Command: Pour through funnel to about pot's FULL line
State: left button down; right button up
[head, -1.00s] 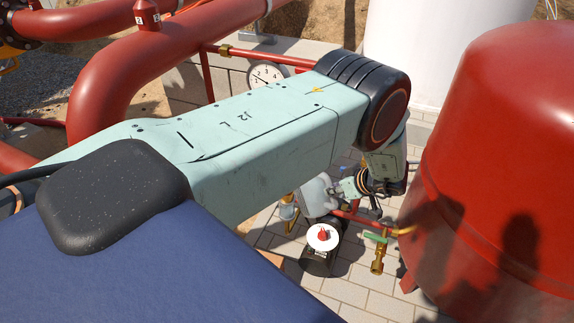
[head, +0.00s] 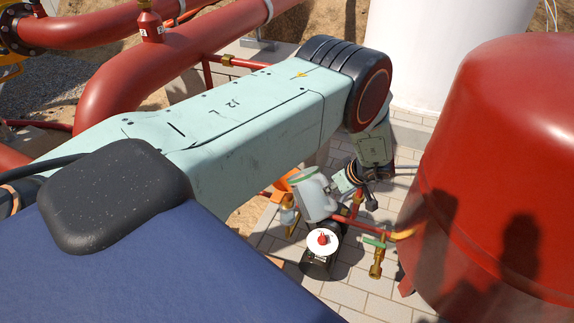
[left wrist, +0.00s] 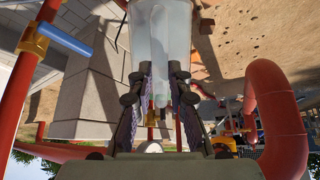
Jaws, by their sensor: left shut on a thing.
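My left gripper (head: 342,187) is shut on a pale translucent jug (head: 317,199) with a green rim. The jug is off the ground and looks tilted toward the left. In the left wrist view my left gripper (left wrist: 160,92) has a finger on each side of the jug (left wrist: 160,35). An orange piece (head: 284,181), likely the funnel, shows partly just left of the jug's rim, below my arm. A small clear vessel (head: 288,215) on brass fittings, possibly the pot, is beneath it. Its FULL line and any liquid level cannot be read. My right gripper is out of view.
A black cylinder with a white disc and red knob (head: 322,240) stands just below the jug. A red pipe with a green-handled brass valve (head: 376,258) is to its right, beside the big red tank (head: 490,160). Paving (head: 345,290) is clear in front.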

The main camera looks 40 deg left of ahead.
aim_at(325, 178)
pick_arm(q)
jog(key=shift+w+a+r+h+p, duration=0.15)
jog(key=shift+a+r+h+p, duration=0.1)
jog(key=shift+r, duration=0.3)
jog(key=shift+w+a+r+h+p, duration=0.1)
jog(key=shift+a+r+h+p, duration=0.1)
jog(key=shift+r, duration=0.35)
jog(key=shift+f, duration=0.15)
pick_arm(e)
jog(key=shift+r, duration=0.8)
pick_arm(q)
jog(key=shift+d, duration=0.1)
jog(key=shift+w+a+r+h+p, duration=0.1)
jog(key=shift+a+r+h+p, duration=0.4)
jog(key=shift+r, duration=0.3)
jog(key=shift+a+r+h, duration=0.25)
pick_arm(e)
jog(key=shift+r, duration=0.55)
pick_arm(q)
jog(key=shift+d+g, duration=0.1)
jog(key=shift+g, duration=0.2)
